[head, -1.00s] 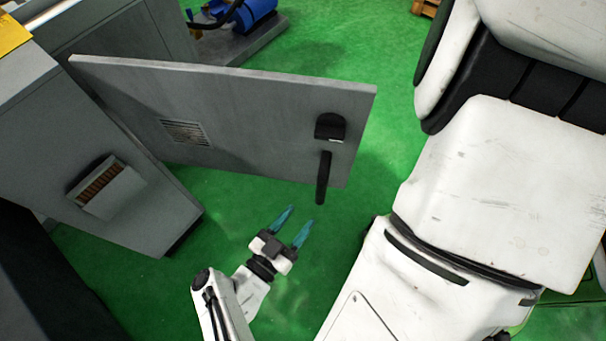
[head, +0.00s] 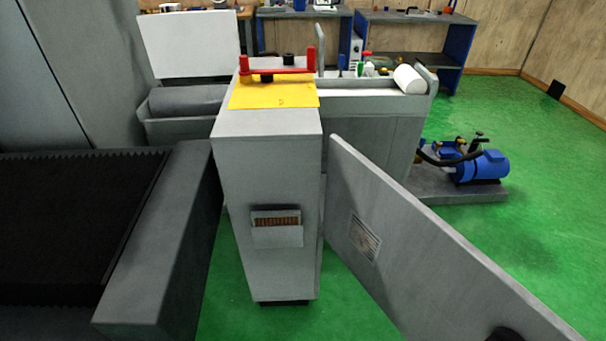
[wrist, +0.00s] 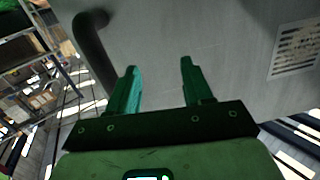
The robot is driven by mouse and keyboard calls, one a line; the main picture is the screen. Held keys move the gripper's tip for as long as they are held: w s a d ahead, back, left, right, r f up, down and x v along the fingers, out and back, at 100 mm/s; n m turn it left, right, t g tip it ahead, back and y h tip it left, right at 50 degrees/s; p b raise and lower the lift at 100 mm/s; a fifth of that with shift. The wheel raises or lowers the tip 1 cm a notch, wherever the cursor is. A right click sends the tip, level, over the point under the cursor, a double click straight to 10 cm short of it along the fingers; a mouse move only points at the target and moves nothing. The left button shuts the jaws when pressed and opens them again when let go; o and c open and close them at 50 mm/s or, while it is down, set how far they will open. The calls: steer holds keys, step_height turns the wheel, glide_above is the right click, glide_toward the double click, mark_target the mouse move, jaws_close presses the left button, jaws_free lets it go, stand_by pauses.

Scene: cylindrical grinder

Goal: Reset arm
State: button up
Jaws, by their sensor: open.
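My gripper (wrist: 158,85) shows in the wrist view with its two green fingers apart and nothing between them. Ahead of it is the grey cabinet door (wrist: 150,40), with a dark curved handle (wrist: 92,50) at the upper left and a vent (wrist: 296,50) at the right. Whether the fingers touch the door cannot be told. In the head view the door (head: 420,250) stands swung open to the right of the grey cabinet (head: 265,170). A dark part of its handle (head: 505,334) shows at the bottom edge. My arm and gripper are out of the head view.
A yellow plate (head: 272,95) and a red bracket (head: 275,70) sit on top of the cabinet. A dark ribbed machine bed (head: 70,230) fills the left. A blue pump (head: 480,165) stands behind on the right. Green floor (head: 540,240) is free at the right.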

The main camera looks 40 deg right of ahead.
steer(key=w+f+n+t+y, duration=0.3)
steer(key=w+n+t+y, duration=0.5)
steer(key=n+t+y, duration=0.4)
steer(key=s+a+r+n+g+y, duration=0.1)
steer(key=s+r+n+g+y, duration=0.4)
steer(key=g, duration=0.6)
steer(key=shift+s+r+n, duration=0.2)
steer(key=shift+r+n, duration=0.5)
steer(key=shift+r, duration=0.4)
steer(key=shift+a, duration=0.1)
